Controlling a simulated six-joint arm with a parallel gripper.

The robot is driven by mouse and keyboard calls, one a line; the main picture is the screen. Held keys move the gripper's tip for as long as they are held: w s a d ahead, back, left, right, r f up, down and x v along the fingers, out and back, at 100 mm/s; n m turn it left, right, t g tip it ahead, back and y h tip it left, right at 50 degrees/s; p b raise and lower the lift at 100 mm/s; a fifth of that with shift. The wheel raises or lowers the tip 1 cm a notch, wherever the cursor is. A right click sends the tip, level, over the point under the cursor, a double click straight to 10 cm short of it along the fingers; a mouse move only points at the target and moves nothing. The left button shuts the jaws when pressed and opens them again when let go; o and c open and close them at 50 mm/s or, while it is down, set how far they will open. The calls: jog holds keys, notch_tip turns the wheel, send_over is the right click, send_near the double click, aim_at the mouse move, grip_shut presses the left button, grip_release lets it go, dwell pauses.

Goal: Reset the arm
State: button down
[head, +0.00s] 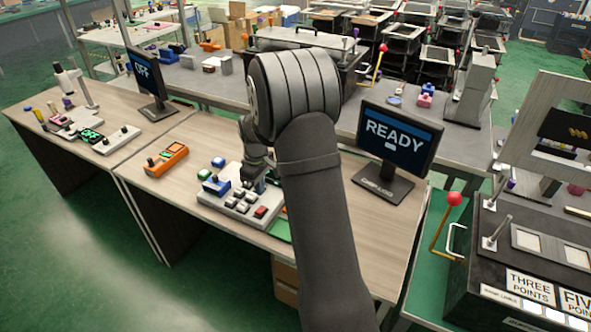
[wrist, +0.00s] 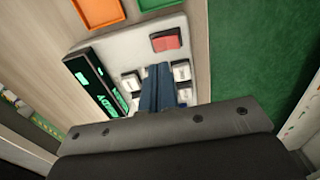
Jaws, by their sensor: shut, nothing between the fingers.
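A grey key panel (head: 240,203) lies on the wooden desk, with several pale keys, a red key (head: 261,212) and a blue part at its left. In the wrist view the panel (wrist: 135,45) shows the red key (wrist: 165,41), white keys and a dark display (wrist: 95,85) with green lettering. My gripper (head: 258,183) is over the panel's back part, pointing down. Its shut dark blue fingers (wrist: 157,85) are among the white keys, with nothing between them. I cannot tell whether the fingertips touch a key. A monitor (head: 395,140) behind the panel reads READY.
An orange device (head: 166,159) lies left of the panel. A second monitor (head: 146,72) stands at the back left. A red-knobbed lever (head: 453,200) and a dark fixture box (head: 520,250) are at the right. The desk's front left is clear.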

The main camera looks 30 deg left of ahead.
notch_tip(320, 180, down, 7)
jog(key=shift+r, duration=0.15)
dwell(0.4)
jog(key=shift+r, duration=4.15)
notch_tip(320, 180, up, 12)
jog(key=t, duration=0.2)
send_over(262, 208)
jog(key=s, duration=0.5)
jog(key=shift+s+r, duration=0.15)
jog(key=shift+s, duration=0.05)
